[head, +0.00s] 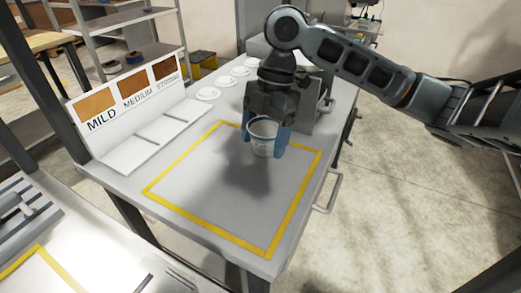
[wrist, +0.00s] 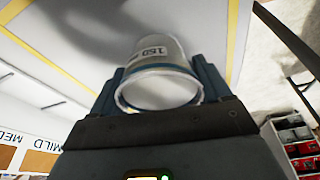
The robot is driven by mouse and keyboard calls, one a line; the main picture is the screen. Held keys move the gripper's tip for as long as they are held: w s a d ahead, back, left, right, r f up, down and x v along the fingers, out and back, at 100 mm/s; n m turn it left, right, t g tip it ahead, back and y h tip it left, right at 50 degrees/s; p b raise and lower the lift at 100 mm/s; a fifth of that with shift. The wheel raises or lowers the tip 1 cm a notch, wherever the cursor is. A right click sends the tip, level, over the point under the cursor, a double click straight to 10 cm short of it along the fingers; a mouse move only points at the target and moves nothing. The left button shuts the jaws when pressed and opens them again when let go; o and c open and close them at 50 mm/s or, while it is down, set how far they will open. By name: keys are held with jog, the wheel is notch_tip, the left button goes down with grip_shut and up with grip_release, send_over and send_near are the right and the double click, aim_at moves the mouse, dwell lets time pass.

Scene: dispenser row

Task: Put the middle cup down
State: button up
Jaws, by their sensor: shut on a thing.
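My gripper (head: 264,141) is shut on a pale cup (head: 263,144) with a blue rim band, one blue finger on each side of it. The cup is upright over the right part of the yellow-outlined square (head: 170,172) on the grey table. I cannot tell whether its base touches the table; a shadow lies to its left and below. In the wrist view the cup (wrist: 160,78) sits between the fingers, and its label reads 150. Its open mouth faces the camera. No other cup shows.
A stand (head: 128,112) labelled MILD, MEDIUM and STRONG lines the table's left edge. Several white discs (head: 208,94) lie at the back edge. A grey box-like machine (head: 312,105) stands behind the gripper. The front of the square is clear.

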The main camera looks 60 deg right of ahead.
aim_at(261, 155)
jog(key=shift+w+a+f, duration=0.2)
jog(key=shift+f, duration=2)
jog(key=shift+f, duration=0.1)
jog(key=shift+f, duration=0.1)
jog(key=o, duration=1.2)
jog(key=v, duration=1.2)
jog(key=shift+r, duration=0.25)
